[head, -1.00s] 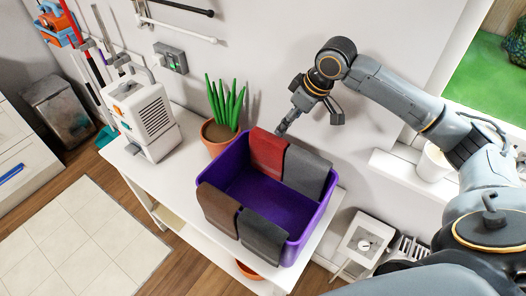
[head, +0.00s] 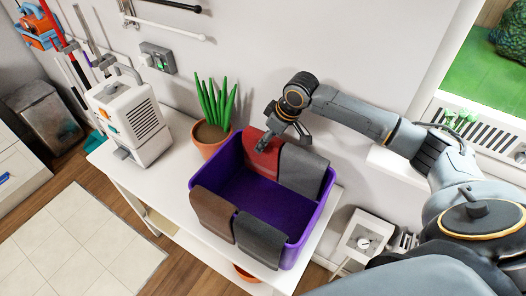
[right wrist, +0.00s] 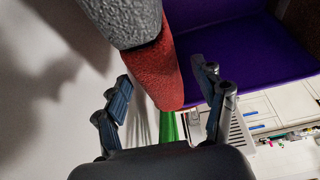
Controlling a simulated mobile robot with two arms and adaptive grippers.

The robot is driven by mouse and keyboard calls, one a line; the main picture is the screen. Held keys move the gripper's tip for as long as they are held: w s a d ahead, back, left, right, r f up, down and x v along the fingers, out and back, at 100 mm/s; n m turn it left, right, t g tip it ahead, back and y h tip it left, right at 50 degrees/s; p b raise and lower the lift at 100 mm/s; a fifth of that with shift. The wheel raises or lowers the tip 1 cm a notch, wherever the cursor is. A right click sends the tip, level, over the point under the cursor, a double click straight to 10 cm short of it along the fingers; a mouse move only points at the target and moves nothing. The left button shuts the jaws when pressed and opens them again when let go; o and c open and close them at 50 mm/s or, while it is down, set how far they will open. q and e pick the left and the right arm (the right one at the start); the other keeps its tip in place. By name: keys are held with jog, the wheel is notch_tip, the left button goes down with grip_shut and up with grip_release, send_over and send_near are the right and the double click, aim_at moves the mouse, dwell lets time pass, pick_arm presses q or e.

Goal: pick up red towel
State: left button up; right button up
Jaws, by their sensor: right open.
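The red towel (head: 262,158) hangs over the back rim of the purple bin (head: 205,178), beside a dark grey towel (head: 303,170). In the right wrist view the red towel (right wrist: 162,72) shows between my two spread fingers, with a grey towel (right wrist: 125,18) nearer the top. My right gripper (head: 284,138) is open at the bin's back rim, just above the red towel, and partly covers it. I cannot tell whether a finger touches the cloth. My left gripper is not in view.
A brown towel (head: 213,212) and another grey towel (head: 262,238) hang over the front rim. A potted plant (head: 212,135) stands left of the bin, and a white machine (head: 130,120) farther left on the white table (head: 178,192). The wall (head: 330,50) is close behind.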

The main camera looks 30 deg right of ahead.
jog(key=p+x, duration=0.1)
jog(key=x, duration=0.3)
jog(key=shift+d+f, duration=0.1)
jog(key=shift+f, duration=0.1)
jog(key=shift+c, duration=0.2)
jog(key=c, duration=1.2)
jog(key=shift+r, duration=0.1)
notch_tip(320, 180, up, 28)
jog(key=b, duration=0.3)
